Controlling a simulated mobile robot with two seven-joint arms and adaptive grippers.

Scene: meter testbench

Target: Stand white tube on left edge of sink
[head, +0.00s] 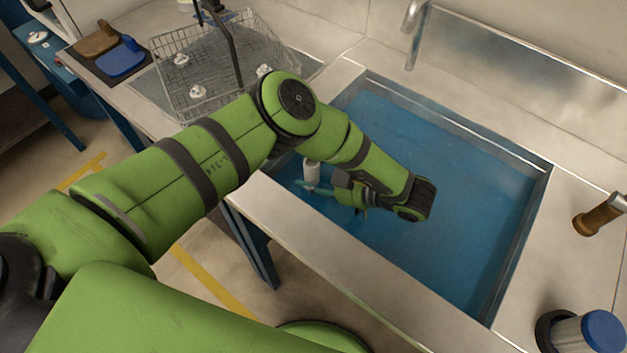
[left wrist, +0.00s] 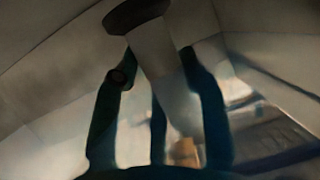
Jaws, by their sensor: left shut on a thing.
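The white tube (head: 311,172) shows near the front-left corner of the sink (head: 455,180). It looks roughly upright, with part of it hidden by my fingers. My left gripper (head: 316,188) is shut on it, reaching in from the right over the basin. In the left wrist view the pale tube (left wrist: 163,65) runs between my dark fingers, slanted in the picture, with a dark wider end (left wrist: 135,12) at the top. I cannot tell whether the tube touches any surface. My forearm hides part of the sink's left edge. My right gripper is not in view.
A wire basket (head: 205,75) with small white parts stands on the counter behind my arm. A faucet (head: 412,25) rises behind the sink. A brown-handled tool (head: 598,215) and a blue-topped container (head: 601,330) are at the right. The front rim (head: 330,240) is bare.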

